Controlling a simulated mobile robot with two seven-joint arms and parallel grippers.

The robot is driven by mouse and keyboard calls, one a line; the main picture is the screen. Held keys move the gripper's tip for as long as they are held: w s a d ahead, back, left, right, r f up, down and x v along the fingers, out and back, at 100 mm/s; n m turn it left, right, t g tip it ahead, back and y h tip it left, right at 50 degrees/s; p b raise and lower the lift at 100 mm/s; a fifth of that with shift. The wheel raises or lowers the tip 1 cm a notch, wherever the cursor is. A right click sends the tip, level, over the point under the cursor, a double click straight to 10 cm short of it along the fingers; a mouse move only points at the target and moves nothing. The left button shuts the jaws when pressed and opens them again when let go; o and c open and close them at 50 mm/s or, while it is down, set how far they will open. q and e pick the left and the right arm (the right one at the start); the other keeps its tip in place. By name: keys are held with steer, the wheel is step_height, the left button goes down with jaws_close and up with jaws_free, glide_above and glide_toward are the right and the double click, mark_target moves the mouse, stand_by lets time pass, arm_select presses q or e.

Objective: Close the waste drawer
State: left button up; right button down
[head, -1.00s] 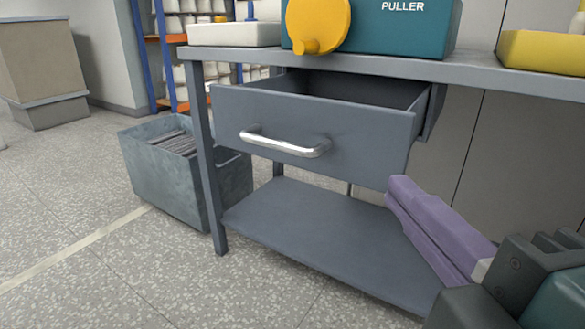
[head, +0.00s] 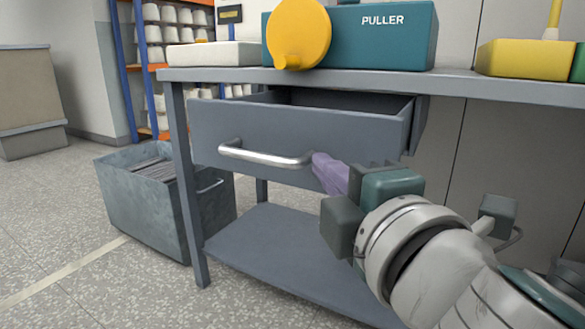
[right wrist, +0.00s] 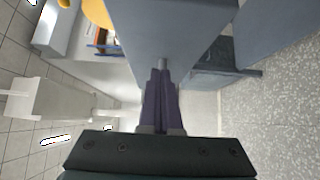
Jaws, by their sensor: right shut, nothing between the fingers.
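The waste drawer (head: 285,135) is a grey drawer under the bench top and stands pulled out, its dark inside showing. Its silver bar handle (head: 262,157) runs across the front. My right gripper (head: 318,160) has purple fingers, shut and empty, with the tips at the right end of the handle, close to the drawer front; I cannot tell whether they touch. In the right wrist view the shut fingers (right wrist: 160,85) point at the drawer front (right wrist: 175,25), with the handle end (right wrist: 163,63) at their tips. My left gripper is not in view.
The bench top (head: 450,87) carries a teal box marked PULLER (head: 385,35), a yellow disc (head: 299,32), a white tray (head: 215,54) and a yellow block (head: 525,60). A grey bin (head: 145,205) stands left of the bench. A lower shelf (head: 270,245) lies below the drawer.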

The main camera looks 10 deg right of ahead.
steer(key=shift+w+d, duration=0.65)
steer(key=shift+w, duration=0.1)
